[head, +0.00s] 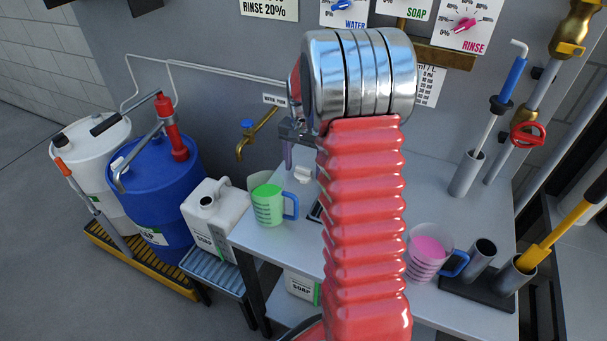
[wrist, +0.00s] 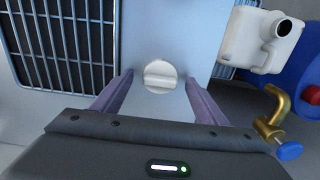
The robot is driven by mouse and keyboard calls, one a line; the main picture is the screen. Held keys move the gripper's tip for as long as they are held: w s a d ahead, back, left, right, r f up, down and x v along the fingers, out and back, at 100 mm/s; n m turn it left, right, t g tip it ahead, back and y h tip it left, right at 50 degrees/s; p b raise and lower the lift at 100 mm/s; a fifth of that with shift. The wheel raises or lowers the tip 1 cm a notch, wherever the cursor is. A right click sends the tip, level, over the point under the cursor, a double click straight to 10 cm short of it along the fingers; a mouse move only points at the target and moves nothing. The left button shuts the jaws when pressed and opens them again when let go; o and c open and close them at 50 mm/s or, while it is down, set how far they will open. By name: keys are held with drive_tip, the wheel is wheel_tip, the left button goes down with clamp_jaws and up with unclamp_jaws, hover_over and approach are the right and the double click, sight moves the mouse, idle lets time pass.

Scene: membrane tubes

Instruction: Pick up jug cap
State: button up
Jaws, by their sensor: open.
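The jug cap (wrist: 160,76) is a white round disc with a raised ridge across it, lying on the pale table in the wrist view. In the head view, a small white piece (head: 303,174) beside my arm appears to be the same cap. My gripper (wrist: 158,82) is open and empty. Its two purple fingers stand apart, one to each side of the cap, with gaps between; their exact height above the table is unclear. In the head view my red arm hides much of my gripper (head: 291,155). The white jug (head: 219,222) stands uncapped at left, its dark neck open.
A green measuring cup (head: 268,205) stands left of the cap, and a pink-filled cup (head: 428,252) stands at right. A brass tap (head: 252,137) projects from the wall behind. A dark grate (wrist: 65,42) lies beside the cap. Blue (head: 158,190) and white drums stand farther left.

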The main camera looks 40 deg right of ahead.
sight(303, 168)
drive_tip(key=shift+f, duration=0.55)
drive_tip(key=c, duration=1.2)
drive_tip(key=shift+c, duration=0.2)
drive_tip(key=shift+r, duration=0.15)
wheel_tip(303, 168, up, 10)
drive_tip(key=shift+f, duration=0.1)
